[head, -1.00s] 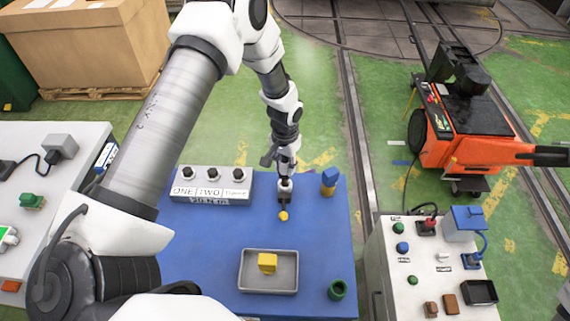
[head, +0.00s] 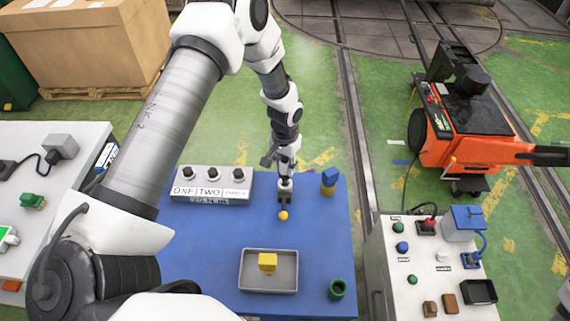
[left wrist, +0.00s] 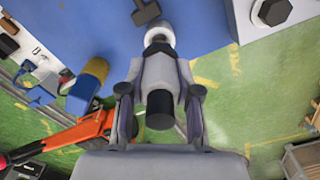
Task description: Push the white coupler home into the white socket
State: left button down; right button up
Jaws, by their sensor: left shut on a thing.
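My left gripper (head: 285,188) is over the back right of the blue table, pointing down. In the left wrist view its fingers (left wrist: 160,100) are closed around a grey tapered body with a dark round end (left wrist: 159,112). I cannot make out the white coupler for sure. My right gripper is out of view.
The right-hand panel (head: 385,270) is crowded. Orange machine (head: 465,150) behind.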

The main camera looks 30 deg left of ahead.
aim_at(285, 173)
pick_arm(q)
jog(key=shift+f+b, duration=1.35)
jog(key=shift+f, duration=0.75)
jog(key=c, duration=0.7)
grip_release()
jog(key=shift+r, duration=0.1)
notch_tip(285, 173, up, 12)
jog(key=shift+f, duration=0.1)
